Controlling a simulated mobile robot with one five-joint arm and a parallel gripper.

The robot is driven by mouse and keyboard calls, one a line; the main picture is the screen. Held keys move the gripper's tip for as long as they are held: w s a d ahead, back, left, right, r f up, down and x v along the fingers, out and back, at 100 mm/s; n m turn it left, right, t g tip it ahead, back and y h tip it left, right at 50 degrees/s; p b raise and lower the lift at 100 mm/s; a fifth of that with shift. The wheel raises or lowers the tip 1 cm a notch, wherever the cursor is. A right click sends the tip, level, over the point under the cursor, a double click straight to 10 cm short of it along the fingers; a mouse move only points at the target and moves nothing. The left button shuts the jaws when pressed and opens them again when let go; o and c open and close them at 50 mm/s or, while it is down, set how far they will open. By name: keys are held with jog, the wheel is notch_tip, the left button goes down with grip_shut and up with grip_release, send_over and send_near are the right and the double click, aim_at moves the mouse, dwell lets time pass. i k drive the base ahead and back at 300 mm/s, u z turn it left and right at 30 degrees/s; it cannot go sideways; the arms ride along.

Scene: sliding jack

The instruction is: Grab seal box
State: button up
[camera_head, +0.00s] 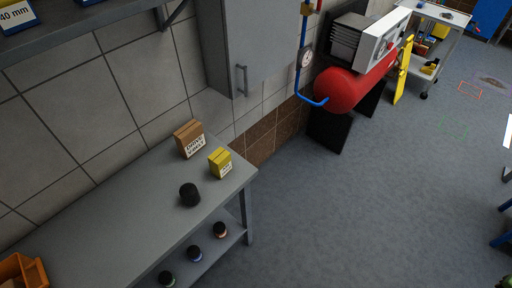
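Two small boxes stand near the right end of a grey workbench (105,218) against the tiled wall. The yellow box (220,163) has a white label too small to read and is nearest the bench's right end. The brown cardboard box (188,138) stands just behind and left of it, with a larger white label whose print I cannot read for sure. I cannot tell from the labels which is the seal box. My gripper is not in view.
A black round object (189,194) sits on the bench in front of the boxes. Several small jars, one dark with a red band (220,229), stand on the lower shelf. An orange bin (22,270) is at lower left. A grey cabinet (250,45) hangs above. Open floor (350,220) lies right.

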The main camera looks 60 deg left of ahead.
aim_at(220, 162)
jog(key=i, duration=0.5)
jog(key=u, duration=4.45)
jog(key=i, duration=0.1)
jog(key=z, duration=2)
jog(key=k, duration=0.2)
jog(key=u, duration=1.5)
jog(key=i, duration=1)
jog(key=u, duration=0.35)
